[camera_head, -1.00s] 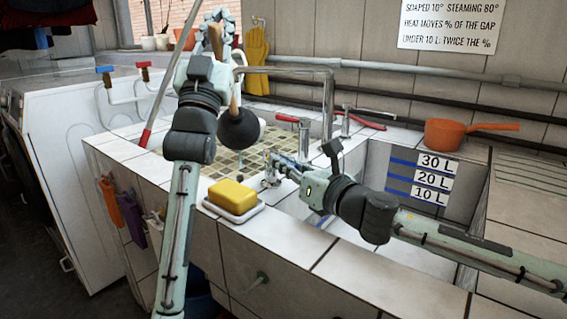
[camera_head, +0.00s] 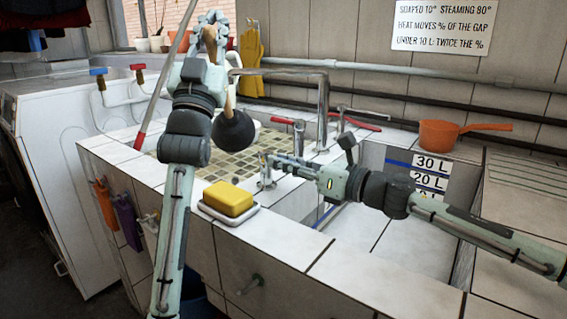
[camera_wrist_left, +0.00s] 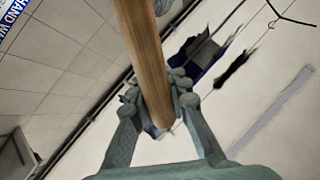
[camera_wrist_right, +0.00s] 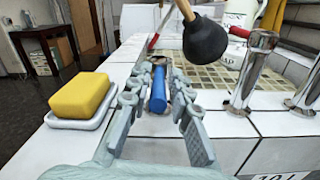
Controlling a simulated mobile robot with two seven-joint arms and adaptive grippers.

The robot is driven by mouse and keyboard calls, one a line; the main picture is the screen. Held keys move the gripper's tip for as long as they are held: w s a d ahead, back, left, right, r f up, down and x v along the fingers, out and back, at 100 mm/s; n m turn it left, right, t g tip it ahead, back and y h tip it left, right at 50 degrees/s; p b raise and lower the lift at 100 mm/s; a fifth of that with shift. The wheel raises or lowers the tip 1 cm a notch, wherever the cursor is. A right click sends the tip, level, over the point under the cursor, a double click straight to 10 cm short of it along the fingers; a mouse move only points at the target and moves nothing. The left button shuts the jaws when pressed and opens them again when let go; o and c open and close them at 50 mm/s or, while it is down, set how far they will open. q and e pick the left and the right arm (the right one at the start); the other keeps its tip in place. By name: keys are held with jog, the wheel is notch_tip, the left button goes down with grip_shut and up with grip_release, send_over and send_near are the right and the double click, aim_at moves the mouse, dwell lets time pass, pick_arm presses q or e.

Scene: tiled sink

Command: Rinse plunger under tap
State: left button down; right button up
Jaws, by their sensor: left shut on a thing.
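The plunger has a wooden handle and a black rubber cup (camera_head: 233,131). My left gripper (camera_head: 212,30) is shut on the handle and holds it cup down above the tiled basin (camera_head: 232,164). In the left wrist view the handle (camera_wrist_left: 143,50) passes between the fingers. The metal tap (camera_head: 323,100) stands behind the basin, its spout reaching left toward the plunger handle. I cannot make out running water. My right gripper (camera_head: 270,163) is at the basin's front right. In the right wrist view its fingers are apart, around a blue lever handle (camera_wrist_right: 158,90).
A yellow soap (camera_head: 228,198) lies in a white dish on the front ledge. Red-handled valves (camera_head: 290,122) stand near the tap. An orange pan (camera_head: 440,134) sits at the back right, beyond the deep right sink. Yellow gloves (camera_head: 252,60) hang on the wall.

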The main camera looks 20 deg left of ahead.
pick_arm(q)
jog(key=shift+r, duration=0.1)
pick_arm(e)
jog(key=shift+o, duration=0.8)
jog(key=v, duration=1.2)
pick_arm(q)
jog(key=s+d, duration=0.3)
jog(key=s, duration=0.4)
jog(key=shift+s+p, duration=0.25)
jog(key=shift+p, duration=0.2)
pick_arm(e)
jog(key=shift+r, duration=0.55)
